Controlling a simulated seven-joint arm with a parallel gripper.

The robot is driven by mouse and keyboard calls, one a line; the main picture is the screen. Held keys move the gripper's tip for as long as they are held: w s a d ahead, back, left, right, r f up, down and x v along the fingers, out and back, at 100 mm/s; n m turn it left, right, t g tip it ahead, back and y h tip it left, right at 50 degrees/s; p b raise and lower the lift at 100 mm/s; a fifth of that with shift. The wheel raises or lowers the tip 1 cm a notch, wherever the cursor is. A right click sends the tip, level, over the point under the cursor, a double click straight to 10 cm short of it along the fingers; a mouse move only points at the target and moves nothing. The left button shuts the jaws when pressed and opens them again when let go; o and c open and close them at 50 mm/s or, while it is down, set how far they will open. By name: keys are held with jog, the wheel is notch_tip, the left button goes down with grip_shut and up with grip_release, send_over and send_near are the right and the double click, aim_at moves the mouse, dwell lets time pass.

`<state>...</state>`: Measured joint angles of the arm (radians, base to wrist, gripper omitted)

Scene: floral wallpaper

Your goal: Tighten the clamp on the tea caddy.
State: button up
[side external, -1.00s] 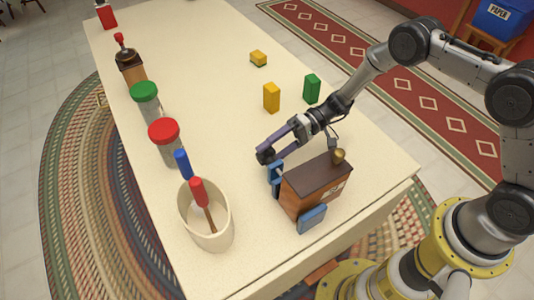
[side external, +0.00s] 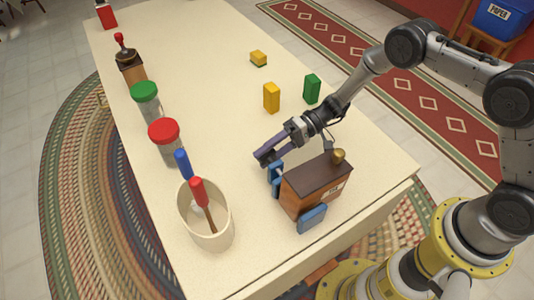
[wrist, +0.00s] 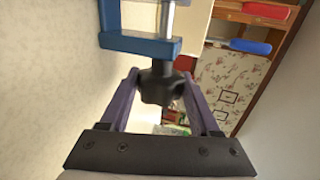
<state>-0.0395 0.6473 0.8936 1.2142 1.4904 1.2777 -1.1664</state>
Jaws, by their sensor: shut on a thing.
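The tea caddy (side external: 314,187) is a brown wooden box with a brass knob on its lid, near the table's front right corner. The blue clamp shows at two sides of it, at its left (side external: 275,177) and at its front (side external: 312,218). In the wrist view the clamp's blue frame (wrist: 140,43) and grey screw lie just beyond a black knob (wrist: 160,87). My gripper (side external: 264,157) has purple fingers and reaches in from behind the caddy. It is shut on the black knob, which sits between the fingers. The clamp's contact with the caddy is hard to see.
A cream crock (side external: 215,238) with red-handled and blue-handled utensils stands left of the caddy. Red-lidded (side external: 165,145) and green-lidded (side external: 145,100) jars line the left edge. Yellow (side external: 271,98) and green (side external: 312,89) blocks stand behind my gripper. The table's middle is clear.

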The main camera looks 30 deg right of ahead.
jog(key=shift+h, duration=0.3)
jog(key=h, duration=0.5)
jog(key=shift+a+r, duration=0.1)
jog(key=shift+r, duration=0.05)
jog(key=h, duration=0.4)
jog(key=shift+h, duration=1.3)
jog(key=shift+h, duration=0.3)
jog(key=o, duration=1.4)
jog(key=shift+c, duration=0.2)
notch_tip(320, 180, up, 14)
jog(key=d, duration=0.2)
jog(key=shift+f, duration=0.25)
